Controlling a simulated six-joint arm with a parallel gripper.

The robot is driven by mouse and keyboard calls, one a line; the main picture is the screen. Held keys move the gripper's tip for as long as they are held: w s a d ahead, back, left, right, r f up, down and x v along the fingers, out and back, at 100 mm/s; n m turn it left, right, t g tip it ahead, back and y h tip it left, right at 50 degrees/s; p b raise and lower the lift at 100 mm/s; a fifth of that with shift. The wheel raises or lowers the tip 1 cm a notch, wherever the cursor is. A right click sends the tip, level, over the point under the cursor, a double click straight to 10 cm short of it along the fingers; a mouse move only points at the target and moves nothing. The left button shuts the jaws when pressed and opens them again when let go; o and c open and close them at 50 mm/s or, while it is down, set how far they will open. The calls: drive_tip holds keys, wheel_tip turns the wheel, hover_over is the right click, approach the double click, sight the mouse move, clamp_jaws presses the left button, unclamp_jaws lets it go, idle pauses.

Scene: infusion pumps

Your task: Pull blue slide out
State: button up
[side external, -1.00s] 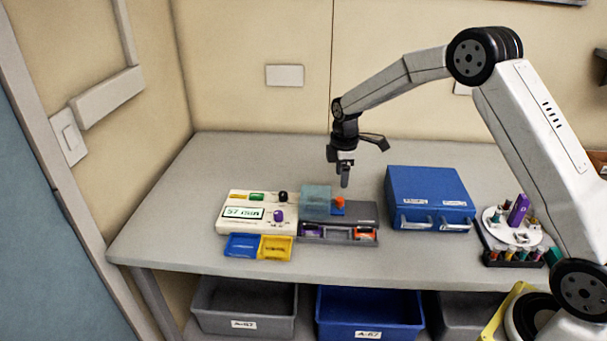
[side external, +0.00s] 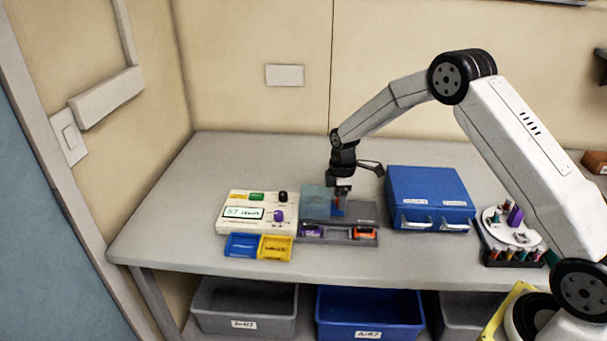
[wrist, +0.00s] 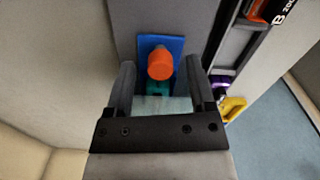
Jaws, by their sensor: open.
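The blue slide (wrist: 171,45) sits in the grey pump unit (side external: 362,211) on the table, with an orange knob (wrist: 160,64) standing up from it. In the side external view the slide (side external: 337,212) shows only in part, beside the teal translucent cover (side external: 315,203). My gripper (wrist: 160,72) is open, with one finger on either side of the orange knob in the wrist view. The fingers do not visibly press on the knob. In the side external view my gripper (side external: 341,196) points down right at the knob, which it partly hides.
A cream pump with a display (side external: 233,213) stands to the left, with blue (side external: 242,245) and yellow (side external: 275,247) trays in front. A blue case (side external: 430,195) stands close on the right. A round vial holder (side external: 513,228) is farther right. The table behind is clear.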

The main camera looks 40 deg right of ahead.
drive_tip(key=shift+c, duration=0.2)
clamp_jaws()
idle(1.1)
